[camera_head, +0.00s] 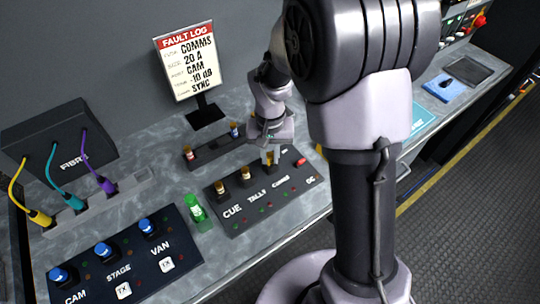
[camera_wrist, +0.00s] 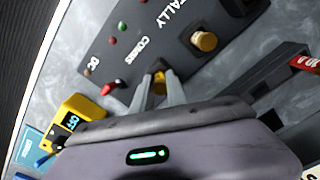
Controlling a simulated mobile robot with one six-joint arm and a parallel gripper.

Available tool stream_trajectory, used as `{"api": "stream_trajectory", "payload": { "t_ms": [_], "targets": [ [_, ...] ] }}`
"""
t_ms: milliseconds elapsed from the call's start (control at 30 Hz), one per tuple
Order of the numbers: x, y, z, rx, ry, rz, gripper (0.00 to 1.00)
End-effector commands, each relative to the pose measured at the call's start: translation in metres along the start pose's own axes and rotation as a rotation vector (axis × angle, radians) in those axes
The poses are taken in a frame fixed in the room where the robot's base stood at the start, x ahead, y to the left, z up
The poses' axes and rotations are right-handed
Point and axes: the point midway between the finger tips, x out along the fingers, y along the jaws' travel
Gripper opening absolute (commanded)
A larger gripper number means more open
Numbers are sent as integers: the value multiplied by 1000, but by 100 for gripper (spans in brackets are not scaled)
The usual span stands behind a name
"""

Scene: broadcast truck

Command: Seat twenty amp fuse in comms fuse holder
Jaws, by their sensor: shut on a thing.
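My gripper (camera_head: 268,156) is over the COMMS position. In the wrist view my gripper (camera_wrist: 158,92) points down at the panel beside the COMMS label, its fingers shut on a yellow fuse (camera_wrist: 160,76). The fuse's lower end is at the COMMS holder; I cannot tell how deep it sits. Amber-brown caps stand in the CUE (camera_head: 221,187) and TALLY (camera_head: 246,173) holders.
A red part (camera_wrist: 108,89) is at the panel's end. A yellow unit reading OFF (camera_wrist: 80,112) is close beside my gripper. A green object (camera_head: 196,212) stands left. The fault log sign (camera_head: 187,60) reads COMMS, 20 A.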

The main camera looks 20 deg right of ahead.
Motion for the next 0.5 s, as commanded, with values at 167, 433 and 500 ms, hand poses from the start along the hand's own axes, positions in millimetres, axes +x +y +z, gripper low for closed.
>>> {"api": "stream_trajectory", "payload": {
  "t_ms": [167,433,500],
  "targets": [
    [7,0,0,0,0,0,0],
    [16,1,3,-1,-8,2,0],
    [16,1,4,-1,-10,3,28]
  ]
}}
